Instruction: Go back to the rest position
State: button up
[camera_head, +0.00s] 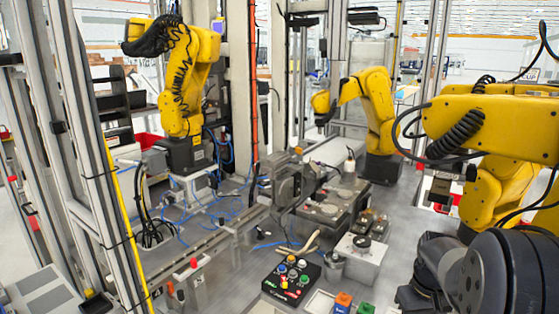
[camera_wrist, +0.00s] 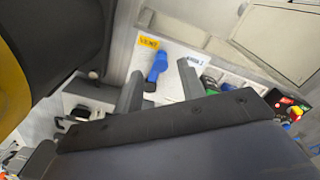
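My gripper (camera_wrist: 160,80) shows in the wrist view with its two dark fingers apart. It is open, and no object is clearly held between the fingers. A blue part (camera_wrist: 157,66) appears in the gap, seemingly beyond the fingers on a white surface (camera_wrist: 178,55); whether it touches a finger I cannot tell. In the head view my dark arm (camera_head: 495,275) fills the lower right corner, and its fingers cannot be made out there.
A black button box (camera_head: 291,278) sits low in the middle of the head view, also at right in the wrist view (camera_wrist: 288,106). A metal post (camera_head: 75,130) stands left.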

notch_tip(320, 180, down, 3)
jog(key=shift+w, duration=0.1)
jog(key=shift+w+a+r+m, duration=0.1)
jog(key=shift+w+a+m, duration=0.15)
jog(key=shift+m, duration=0.5)
jog(key=shift+w+a+m, duration=0.1)
jog(key=shift+a+m, duration=0.2)
jog(key=shift+m, duration=0.45)
